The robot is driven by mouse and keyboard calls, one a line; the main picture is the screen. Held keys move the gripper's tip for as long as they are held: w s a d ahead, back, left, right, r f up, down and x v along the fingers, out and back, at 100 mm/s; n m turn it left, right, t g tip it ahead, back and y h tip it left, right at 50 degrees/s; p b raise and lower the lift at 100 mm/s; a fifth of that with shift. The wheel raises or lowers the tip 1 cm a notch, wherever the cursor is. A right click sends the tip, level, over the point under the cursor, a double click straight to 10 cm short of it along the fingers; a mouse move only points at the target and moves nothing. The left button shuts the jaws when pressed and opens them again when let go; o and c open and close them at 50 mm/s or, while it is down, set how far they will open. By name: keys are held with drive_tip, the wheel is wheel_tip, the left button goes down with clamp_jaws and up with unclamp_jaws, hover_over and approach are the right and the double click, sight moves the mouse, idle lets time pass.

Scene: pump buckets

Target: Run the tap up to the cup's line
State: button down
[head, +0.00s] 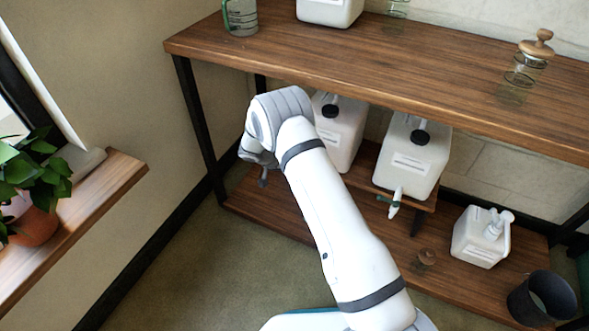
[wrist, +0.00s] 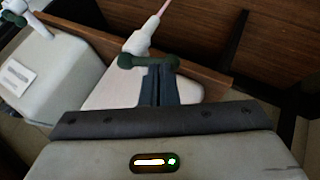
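In the wrist view, a white tap spout (wrist: 138,42) with a dark green lever (wrist: 128,62) sits on a white canister (wrist: 120,93). A thin pinkish stream (wrist: 160,8) comes from the spout's tip. My gripper (wrist: 160,68) has its dark fingers close together, with the tips at the right part of the lever; I cannot see any of it gripped between them. In the head view my gripper (head: 263,178) hangs at the left, beside the left canister (head: 338,135). No cup shows under this running tap, and no fill line or level can be seen.
Another canister (head: 412,155) with a tap stands to the right. A small glass item (head: 427,258), a white jug (head: 481,238) and a dark bucket (head: 541,298) are at the lower right.

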idle(0.7)
drive_tip(key=shift+r, duration=0.75)
drive_tip(key=s+a+r+p, duration=0.2)
drive_tip(key=s+r, duration=0.1)
drive_tip(key=r, duration=0.3)
drive_tip(key=s+a+r+p, duration=0.2)
drive_tip(key=s+r, duration=0.1)
drive_tip(key=r, duration=0.3)
drive_tip(key=shift+a, duration=0.25)
